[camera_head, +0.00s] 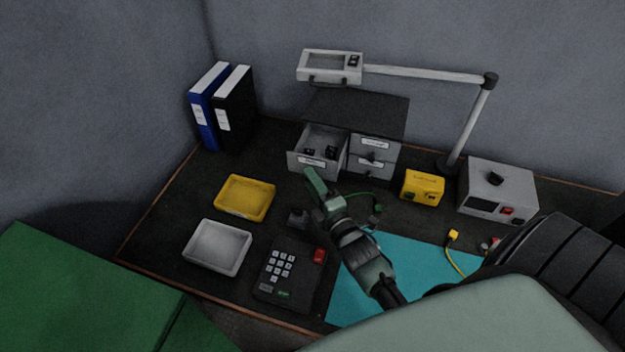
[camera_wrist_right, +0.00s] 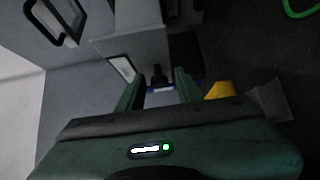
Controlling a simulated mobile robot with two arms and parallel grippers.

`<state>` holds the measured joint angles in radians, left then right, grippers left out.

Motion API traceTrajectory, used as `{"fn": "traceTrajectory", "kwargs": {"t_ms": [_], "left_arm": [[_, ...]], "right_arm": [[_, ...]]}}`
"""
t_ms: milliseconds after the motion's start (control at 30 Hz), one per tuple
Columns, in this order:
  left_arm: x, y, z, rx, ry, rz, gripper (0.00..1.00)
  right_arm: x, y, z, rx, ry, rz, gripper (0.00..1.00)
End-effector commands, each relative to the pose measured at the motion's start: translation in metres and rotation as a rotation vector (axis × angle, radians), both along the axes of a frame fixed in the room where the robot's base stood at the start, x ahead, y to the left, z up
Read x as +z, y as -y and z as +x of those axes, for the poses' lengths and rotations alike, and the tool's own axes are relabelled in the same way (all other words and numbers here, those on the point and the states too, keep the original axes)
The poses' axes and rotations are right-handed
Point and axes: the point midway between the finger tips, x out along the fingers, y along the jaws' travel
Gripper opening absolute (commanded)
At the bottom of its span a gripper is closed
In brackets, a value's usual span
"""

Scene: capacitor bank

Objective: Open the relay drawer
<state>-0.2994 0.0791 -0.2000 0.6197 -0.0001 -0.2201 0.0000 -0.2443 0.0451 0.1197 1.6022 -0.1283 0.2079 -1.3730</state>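A grey drawer cabinet with a dark top (camera_head: 355,112) stands at the back of the bench. Its upper left drawer (camera_head: 300,160) is pulled out, with small black parts inside; the label on its front is too small to read. The other drawer fronts on the right (camera_head: 375,148) look shut. My right gripper (camera_head: 311,180) is just in front of and below the open drawer's front. In the right wrist view its two green fingers (camera_wrist_right: 157,88) are apart, with a black handle (camera_wrist_right: 157,74) showing between and beyond them; contact cannot be told. My left gripper is not in view.
A yellow tray (camera_head: 245,197), a white tray (camera_head: 217,248) and a keypad (camera_head: 288,270) lie left of my right arm. A teal mat (camera_head: 370,292) lies under it. A yellow box (camera_head: 422,187), a grey power unit (camera_head: 497,190) and a lamp arm (camera_head: 425,73) stand right.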

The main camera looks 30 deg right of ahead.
Motion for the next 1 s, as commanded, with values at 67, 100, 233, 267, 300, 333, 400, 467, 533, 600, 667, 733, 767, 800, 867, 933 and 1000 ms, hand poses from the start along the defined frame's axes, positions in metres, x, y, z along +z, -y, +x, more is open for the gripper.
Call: {"fn": "traceTrajectory", "kwargs": {"t_ms": [67, 100, 233, 267, 300, 333, 400, 467, 533, 600, 667, 733, 767, 800, 867, 933, 1000], "left_arm": [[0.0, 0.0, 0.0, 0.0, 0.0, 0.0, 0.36], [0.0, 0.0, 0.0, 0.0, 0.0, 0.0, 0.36], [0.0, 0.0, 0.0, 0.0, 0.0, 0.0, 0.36], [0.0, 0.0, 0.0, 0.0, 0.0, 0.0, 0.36], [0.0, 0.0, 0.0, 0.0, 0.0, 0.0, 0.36], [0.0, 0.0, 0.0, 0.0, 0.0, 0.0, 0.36], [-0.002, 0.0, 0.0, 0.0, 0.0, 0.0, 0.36], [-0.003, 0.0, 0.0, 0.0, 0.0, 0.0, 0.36], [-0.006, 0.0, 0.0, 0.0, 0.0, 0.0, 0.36], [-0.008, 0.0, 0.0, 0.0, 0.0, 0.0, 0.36], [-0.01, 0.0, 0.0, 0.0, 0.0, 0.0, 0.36], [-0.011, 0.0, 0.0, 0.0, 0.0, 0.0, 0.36], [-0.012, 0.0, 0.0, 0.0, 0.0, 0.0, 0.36], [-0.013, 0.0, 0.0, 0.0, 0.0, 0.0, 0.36], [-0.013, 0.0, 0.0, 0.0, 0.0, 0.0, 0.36], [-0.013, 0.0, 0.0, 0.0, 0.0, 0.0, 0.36], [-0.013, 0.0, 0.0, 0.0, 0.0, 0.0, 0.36]], "right_arm": [[0.0, 0.0, 0.0, 0.0, 0.0, 0.0, 0.41], [0.0, 0.0, 0.0, 0.0, 0.001, 0.0, 0.41], [0.001, 0.0, 0.0, 0.0, 0.001, 0.0, 0.41], [0.001, 0.0, 0.0, 0.0, 0.001, 0.0, 0.41], [0.0, 0.0, 0.0, 0.0, 0.001, 0.0, 0.41], [0.0, 0.0, -0.002, 0.001, 0.001, 0.0, 0.41], [-0.001, -0.001, -0.007, 0.0, 0.0, 0.0, 0.41], [-0.002, -0.001, -0.015, 0.0, -0.001, 0.0, 0.41], [-0.002, -0.002, -0.027, 0.0, -0.002, 0.0, 0.41], [-0.003, -0.003, -0.04, 0.0, -0.002, 0.0, 0.41], [-0.002, -0.004, -0.051, 0.0, -0.002, 0.0, 0.41], [-0.002, -0.005, -0.061, 0.0, -0.001, 0.001, 0.41], [-0.002, -0.005, -0.065, 0.0, -0.001, 0.001, 0.41], [-0.001, -0.005, -0.069, 0.0, 0.0, 0.001, 0.41], [-0.001, -0.006, -0.074, 0.0, -0.001, 0.0, 0.41], [-0.001, -0.006, -0.077, 0.0, 0.0, 0.0, 0.41], [0.0, -0.006, -0.078, 0.0, 0.0, 0.0, 0.41]]}}
